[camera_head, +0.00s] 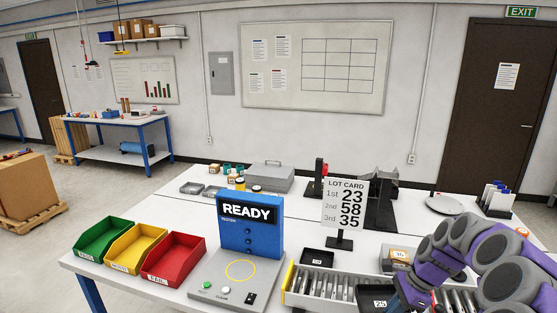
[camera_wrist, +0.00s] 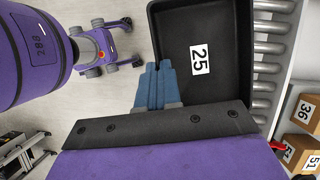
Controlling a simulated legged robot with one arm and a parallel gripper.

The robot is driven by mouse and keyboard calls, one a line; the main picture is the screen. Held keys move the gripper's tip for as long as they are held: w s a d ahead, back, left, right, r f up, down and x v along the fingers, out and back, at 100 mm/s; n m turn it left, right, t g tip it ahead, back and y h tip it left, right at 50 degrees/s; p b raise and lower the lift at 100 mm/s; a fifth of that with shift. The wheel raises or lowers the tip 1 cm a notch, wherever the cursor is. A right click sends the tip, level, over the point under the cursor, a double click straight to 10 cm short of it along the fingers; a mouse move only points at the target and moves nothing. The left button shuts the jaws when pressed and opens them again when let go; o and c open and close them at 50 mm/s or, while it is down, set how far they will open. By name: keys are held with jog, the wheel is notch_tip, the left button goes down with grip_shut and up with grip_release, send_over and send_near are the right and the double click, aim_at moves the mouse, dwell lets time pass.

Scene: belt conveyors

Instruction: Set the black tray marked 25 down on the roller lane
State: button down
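The black tray marked 25 (camera_wrist: 222,80) fills the upper middle of the wrist view, its white label facing the camera. In the head view the same tray (camera_head: 370,291) shows at the bottom, beside my arm. My gripper (camera_wrist: 157,78) has its blue fingers together on the tray's near-left wall, gripping it. The roller lane (camera_head: 330,284) has grey metal rollers, and in the wrist view the rollers (camera_wrist: 266,67) run along the tray's right side. The tray overlaps the lane; I cannot tell whether it touches the rollers.
Another black tray (camera_head: 317,257) lies behind the lane. A lot card stand (camera_head: 344,205) reads 23, 58, 35. A blue tester (camera_head: 250,228) reads READY. Green, yellow and red bins (camera_head: 174,259) stand at left. Cardboard boxes marked 36 (camera_wrist: 303,112) and 51 (camera_wrist: 301,152) sit beyond the rollers.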

jog(key=a+f+n+g, duration=0.1)
jog(key=a+n, duration=0.1)
jog(key=n, duration=0.1)
jog(key=a+f+n+g+b, duration=0.1)
jog(key=a+n, duration=0.1)
jog(key=n, duration=0.1)
jog(key=w+a+f+n+g+h, duration=0.1)
jog(key=a+f+n, duration=0.1)
jog(key=shift+a+n, duration=0.4)
jog(key=a+f+n+g+h+b, duration=0.1)
jog(key=a+f+n+h, duration=0.2)
jog(key=a+n, duration=0.5)
jog(key=shift+w+a+f+n+g+b, duration=0.15)
jog(key=shift+a+f+n+g+b, duration=0.2)
jog(key=shift+n, duration=0.65)
